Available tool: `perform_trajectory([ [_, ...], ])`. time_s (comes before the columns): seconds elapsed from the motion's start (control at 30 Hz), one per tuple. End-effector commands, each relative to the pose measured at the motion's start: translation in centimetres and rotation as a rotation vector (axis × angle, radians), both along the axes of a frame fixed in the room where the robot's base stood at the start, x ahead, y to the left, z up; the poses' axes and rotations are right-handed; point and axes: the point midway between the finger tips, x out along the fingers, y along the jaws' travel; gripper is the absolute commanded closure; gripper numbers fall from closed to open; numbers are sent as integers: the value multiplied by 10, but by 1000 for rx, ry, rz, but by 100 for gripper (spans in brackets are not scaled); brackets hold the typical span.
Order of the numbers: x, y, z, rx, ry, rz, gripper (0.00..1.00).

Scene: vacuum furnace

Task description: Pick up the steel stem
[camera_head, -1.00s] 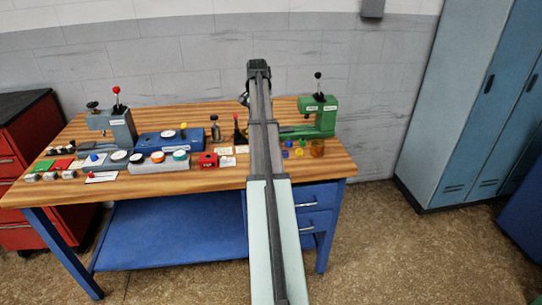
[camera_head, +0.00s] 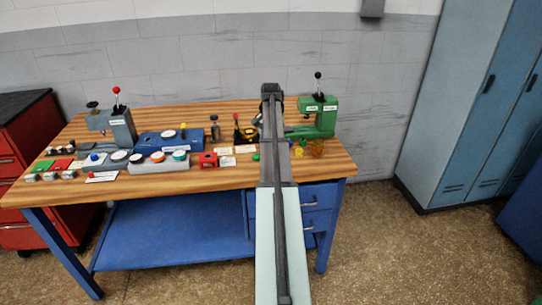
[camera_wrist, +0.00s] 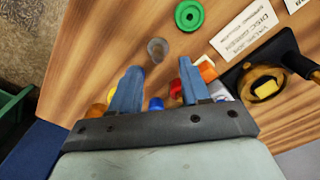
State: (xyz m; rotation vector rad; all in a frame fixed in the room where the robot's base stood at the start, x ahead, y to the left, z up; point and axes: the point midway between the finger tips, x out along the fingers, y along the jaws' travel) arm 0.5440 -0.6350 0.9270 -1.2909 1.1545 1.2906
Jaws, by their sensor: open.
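A small grey, round-topped piece, which looks like the steel stem (camera_wrist: 157,48), stands on the wooden bench top in the wrist view. I cannot make it out in the head view, where my arm covers that part of the bench. My gripper (camera_wrist: 161,72) is open, with its two blue fingers pointing towards the bench. The grey piece shows just beyond the fingertips, between their lines, and nothing is held. Whether the fingers are at its height I cannot tell. In the head view my gripper end (camera_head: 271,92) is over the right part of the bench.
A green ring (camera_wrist: 190,15) lies near the stem. Orange, blue and red small pieces sit around the fingers, partly hidden. A black stand (camera_wrist: 262,80) and a white label card (camera_wrist: 246,28) are to the right. A green press (camera_head: 318,118) stands at the bench's right end.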

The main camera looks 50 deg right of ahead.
Motion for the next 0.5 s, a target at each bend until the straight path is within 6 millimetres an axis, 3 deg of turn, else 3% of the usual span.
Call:
perform_trajectory([
  [0.17,-1,1,-9,0,0,0,54],
  [0.5,-3,3,-49,1,1,0,54],
])
